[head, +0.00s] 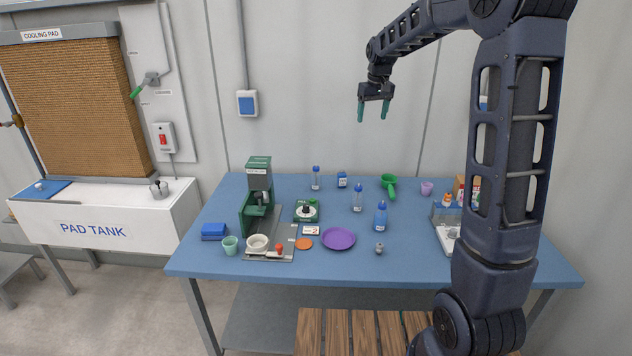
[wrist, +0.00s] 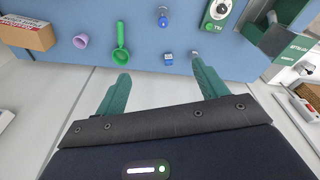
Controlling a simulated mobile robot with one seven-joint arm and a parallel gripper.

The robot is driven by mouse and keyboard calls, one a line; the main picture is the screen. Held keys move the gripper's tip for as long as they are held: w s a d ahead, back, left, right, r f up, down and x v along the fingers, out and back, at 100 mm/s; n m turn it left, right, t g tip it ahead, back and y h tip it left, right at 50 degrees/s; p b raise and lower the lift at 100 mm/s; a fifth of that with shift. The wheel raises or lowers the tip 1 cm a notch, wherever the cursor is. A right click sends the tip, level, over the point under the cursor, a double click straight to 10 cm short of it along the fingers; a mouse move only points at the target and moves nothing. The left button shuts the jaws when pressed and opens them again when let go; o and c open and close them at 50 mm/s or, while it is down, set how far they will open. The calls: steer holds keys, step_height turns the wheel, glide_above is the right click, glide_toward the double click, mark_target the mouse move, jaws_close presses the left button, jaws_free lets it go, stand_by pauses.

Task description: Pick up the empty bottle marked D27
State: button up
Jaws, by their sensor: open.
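One, clear with a blue cap (head: 316,178), is at the back. A second, pale blue bottle (head: 357,198) is near the middle. A third, fuller-blue bottle (head: 380,216) is nearer the front. Their labels are too small to read, so I cannot tell which is D27. My gripper (head: 372,114) is open and empty, high above the table's back edge, with fingers pointing down.
A green scoop (head: 388,186) and lilac cup (head: 426,188) stand at the back right. A green machine (head: 258,175) stands left, a purple plate (head: 339,238) lies in the middle, and a rack (head: 447,214) holds bottles at right. The wall is close behind my gripper.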

steer(key=w+a+f+n+g, duration=0.1)
steer(key=w+a+f+n, duration=0.1)
steer(key=w+a+f, duration=0.9)
steer(key=n+g, duration=0.1)
glide_toward(316, 174)
steer(key=shift+w+a+r+h, duration=0.15)
steer(key=shift+w+a+h, duration=0.2)
steer(key=shift+w, duration=0.35)
steer(key=shift+a+f, duration=0.1)
steer(key=shift+f, duration=0.15)
step_height(316, 174, down, 5)
steer(key=shift+r, duration=0.1)
steer(key=shift+w+f, duration=0.2)
steer(key=shift+f, duration=2.7)
steer(key=shift+c, duration=0.2)
steer(key=c, duration=1)
